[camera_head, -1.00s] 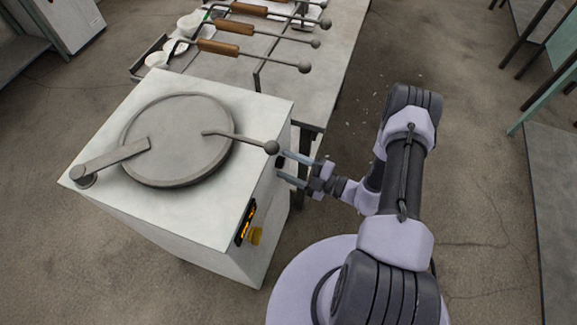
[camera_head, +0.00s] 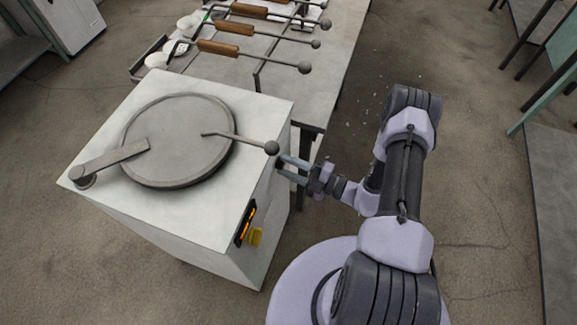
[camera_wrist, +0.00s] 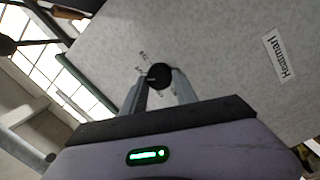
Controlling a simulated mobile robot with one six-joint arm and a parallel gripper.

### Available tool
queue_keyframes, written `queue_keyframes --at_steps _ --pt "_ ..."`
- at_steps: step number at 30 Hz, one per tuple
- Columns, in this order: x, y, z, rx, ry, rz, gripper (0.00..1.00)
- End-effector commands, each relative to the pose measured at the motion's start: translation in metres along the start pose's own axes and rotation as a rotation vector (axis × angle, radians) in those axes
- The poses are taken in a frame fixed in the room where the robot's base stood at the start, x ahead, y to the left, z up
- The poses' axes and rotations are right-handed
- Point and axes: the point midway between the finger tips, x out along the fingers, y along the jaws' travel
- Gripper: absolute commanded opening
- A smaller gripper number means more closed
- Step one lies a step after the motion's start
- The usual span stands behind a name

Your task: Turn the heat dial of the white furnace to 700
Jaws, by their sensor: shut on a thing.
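The white furnace (camera_head: 145,225) stands at the left in the head view, with a round lid (camera_head: 180,140) on top. Its heat dial (camera_wrist: 159,76) is a small black knob on the side face, seen in the wrist view with small marks beside it that are too small to read. My gripper (camera_head: 283,168) is at that side face, below the ball end of the lid handle. In the wrist view my gripper (camera_wrist: 160,88) has one finger on each side of the dial and is shut on it.
The lid handle's ball (camera_head: 271,148) sticks out just above my gripper. A table (camera_head: 320,70) with several ladles stands behind.

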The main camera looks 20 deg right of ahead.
Motion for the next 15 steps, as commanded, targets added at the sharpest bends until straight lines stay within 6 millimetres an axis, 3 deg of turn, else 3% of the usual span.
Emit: queue_keyframes --at_steps 15 --pt "0.0000 -0.0029 0.0018 -0.414 0.026 0.038 0.00"
